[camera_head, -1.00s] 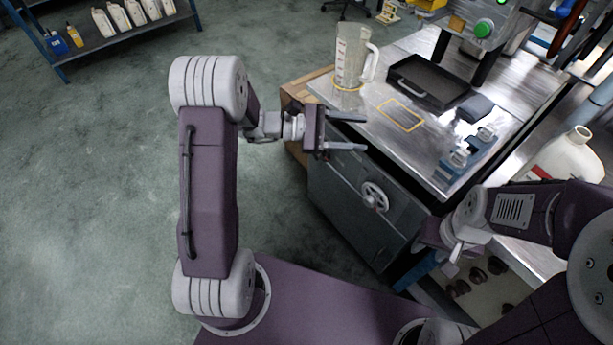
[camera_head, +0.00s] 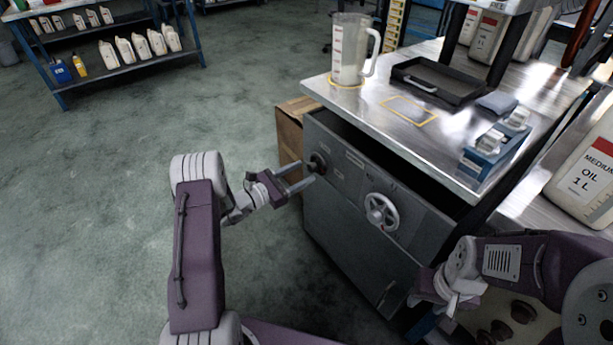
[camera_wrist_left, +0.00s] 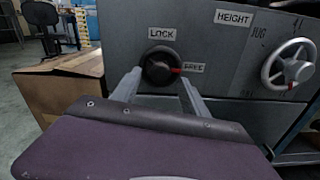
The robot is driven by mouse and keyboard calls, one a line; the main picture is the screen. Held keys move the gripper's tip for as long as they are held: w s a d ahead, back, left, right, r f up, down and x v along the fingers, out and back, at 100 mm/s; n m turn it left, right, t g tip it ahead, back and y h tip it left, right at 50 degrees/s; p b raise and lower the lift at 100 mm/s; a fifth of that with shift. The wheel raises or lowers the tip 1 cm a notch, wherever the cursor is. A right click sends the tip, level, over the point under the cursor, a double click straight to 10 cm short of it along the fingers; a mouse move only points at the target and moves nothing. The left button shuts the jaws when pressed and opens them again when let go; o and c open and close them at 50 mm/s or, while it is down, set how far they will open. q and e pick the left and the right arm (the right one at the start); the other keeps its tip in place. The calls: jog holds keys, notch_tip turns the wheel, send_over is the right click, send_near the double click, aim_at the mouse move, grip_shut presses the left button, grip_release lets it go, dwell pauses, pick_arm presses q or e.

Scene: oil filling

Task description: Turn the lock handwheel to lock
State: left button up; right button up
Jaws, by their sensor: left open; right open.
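The lock handwheel (camera_head: 316,163) is a small dark round knob on the front of the grey cabinet, at its upper left. In the left wrist view the lock handwheel (camera_wrist_left: 161,66) sits under a LOCK label, with a red pointer toward its right, by a second label that seems to read FREE. My left gripper (camera_head: 305,176) is open in front of it. In the left wrist view its fingertips (camera_wrist_left: 160,78) lie to either side of the knob; I cannot tell whether they touch it. My right gripper (camera_head: 436,300) is low at the right, partly hidden by its own arm.
A larger silver height handwheel (camera_head: 381,211) is to the right on the same panel. The steel worktop (camera_head: 440,135) above holds a clear measuring jug (camera_head: 349,52), a black tray (camera_head: 447,85) and a blue holder (camera_head: 490,155). A cardboard box (camera_head: 290,127) stands left of the cabinet.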

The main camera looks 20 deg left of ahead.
aim_at(317, 165)
pick_arm(q)
jog(key=shift+x, duration=1.25)
grip_shut()
jog(key=n+p, duration=0.2)
jog(key=n, duration=0.1)
jog(key=shift+r, duration=0.2)
jog(key=n+p, duration=0.3)
jog(key=n, duration=0.2)
jog(key=n+p, duration=0.2)
jog(key=n, duration=0.3)
jog(key=shift+f, duration=0.1)
jog(key=shift+n+p, duration=0.65)
jog(key=shift+n, duration=1.85)
